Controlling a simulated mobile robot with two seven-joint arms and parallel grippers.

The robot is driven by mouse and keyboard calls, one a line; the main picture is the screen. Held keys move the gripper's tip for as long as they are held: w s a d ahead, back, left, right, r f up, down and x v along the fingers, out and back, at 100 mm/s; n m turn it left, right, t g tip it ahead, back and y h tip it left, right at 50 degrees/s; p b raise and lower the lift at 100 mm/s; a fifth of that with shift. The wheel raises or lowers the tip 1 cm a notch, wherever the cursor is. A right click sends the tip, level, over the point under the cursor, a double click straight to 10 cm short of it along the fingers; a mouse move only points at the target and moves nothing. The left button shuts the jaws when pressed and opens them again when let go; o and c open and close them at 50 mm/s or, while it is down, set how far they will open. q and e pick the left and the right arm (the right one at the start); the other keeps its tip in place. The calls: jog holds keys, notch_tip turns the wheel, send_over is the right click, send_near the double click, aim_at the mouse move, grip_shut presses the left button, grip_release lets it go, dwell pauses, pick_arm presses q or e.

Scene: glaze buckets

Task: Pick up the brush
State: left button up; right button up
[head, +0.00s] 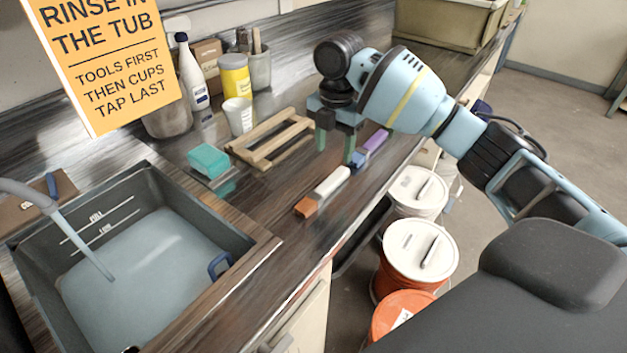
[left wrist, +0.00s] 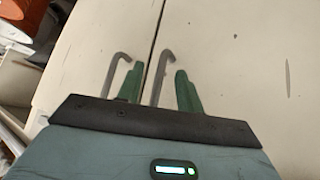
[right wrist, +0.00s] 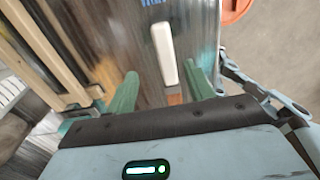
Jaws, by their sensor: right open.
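A long white piece with an orange-brown end (head: 325,188) lies flat on the dark wood counter (head: 262,215); it looks like the brush, but I cannot be sure. My right gripper (head: 336,148) is open and empty, pointing down above the counter, just beyond this piece. In the right wrist view the white piece (right wrist: 163,55) shows between the spread fingers, apart from both. My left gripper (left wrist: 157,78) is open and empty in front of pale cabinet doors (left wrist: 230,70); it is not visible in the head view.
A purple-blue item (head: 372,145) lies close behind the right fingers. A wooden rack (head: 272,138) and teal sponge (head: 208,160) are to the left. A water-filled sink (head: 150,270) is front left. Lidded buckets (head: 420,245) stand on the floor beside the counter.

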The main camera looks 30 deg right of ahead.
aim_at(336, 175)
jog(key=shift+s, duration=0.15)
jog(key=shift+s+f, duration=0.4)
jog(key=shift+f, duration=0.45)
jog(key=shift+w+f, duration=0.1)
jog(key=shift+f, duration=0.25)
jog(key=shift+d+f, duration=0.1)
jog(key=shift+f, duration=0.05)
jog(key=f, duration=0.4)
jog(key=shift+w+d+f, duration=0.1)
jog(key=shift+d+f, duration=0.1)
jog(key=shift+f, duration=0.2)
pick_arm(q)
jog(key=shift+s+f, duration=0.2)
jog(key=shift+s, duration=0.55)
pick_arm(e)
grip_shut()
